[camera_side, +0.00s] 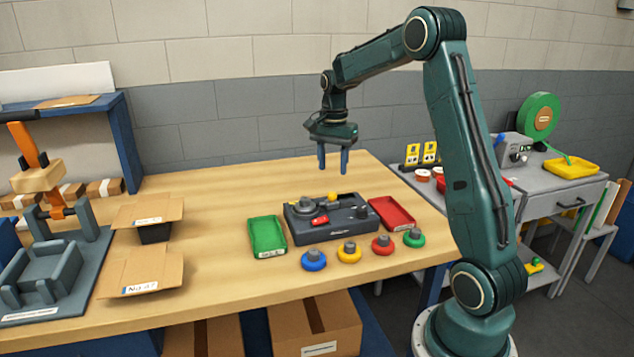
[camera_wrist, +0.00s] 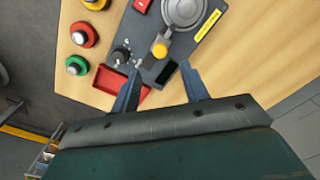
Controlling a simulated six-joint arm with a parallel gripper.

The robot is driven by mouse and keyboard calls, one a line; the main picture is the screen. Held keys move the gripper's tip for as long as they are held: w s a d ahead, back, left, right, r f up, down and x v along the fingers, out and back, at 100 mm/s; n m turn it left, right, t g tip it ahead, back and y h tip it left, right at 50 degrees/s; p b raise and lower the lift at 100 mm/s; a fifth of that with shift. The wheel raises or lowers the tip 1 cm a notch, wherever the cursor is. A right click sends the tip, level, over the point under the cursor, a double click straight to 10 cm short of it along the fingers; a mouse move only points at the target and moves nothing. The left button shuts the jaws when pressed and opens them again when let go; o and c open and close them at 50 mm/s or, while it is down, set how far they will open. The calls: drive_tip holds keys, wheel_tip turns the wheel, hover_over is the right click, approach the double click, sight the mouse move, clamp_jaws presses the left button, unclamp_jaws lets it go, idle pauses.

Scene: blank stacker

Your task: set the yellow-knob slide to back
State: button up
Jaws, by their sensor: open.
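The dark stacker unit (camera_side: 300,231) sits on the wooden table between a green tray and a red tray. Its yellow knob (camera_side: 333,196) stands on the top near the far edge; the knob also shows in the wrist view (camera_wrist: 160,49), beside a dark slot. A round grey disc (camera_side: 306,205) and a red button are on the same unit. My gripper (camera_side: 333,170) hangs above the unit with its fingers pointing down, apart and empty. In the wrist view, my gripper (camera_wrist: 160,82) has its two fingers on either side below the yellow knob, not touching it.
A green tray (camera_side: 267,252) and a red tray (camera_side: 411,225) flank the unit. Several coloured round pieces, including a blue one (camera_side: 313,261), stand in front. Cardboard boxes (camera_side: 150,208) and a grey fixture (camera_side: 50,270) are at the left. The table behind the unit is clear.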

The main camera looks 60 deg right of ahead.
sight(332, 193)
drive_tip(key=shift+f, duration=3.85)
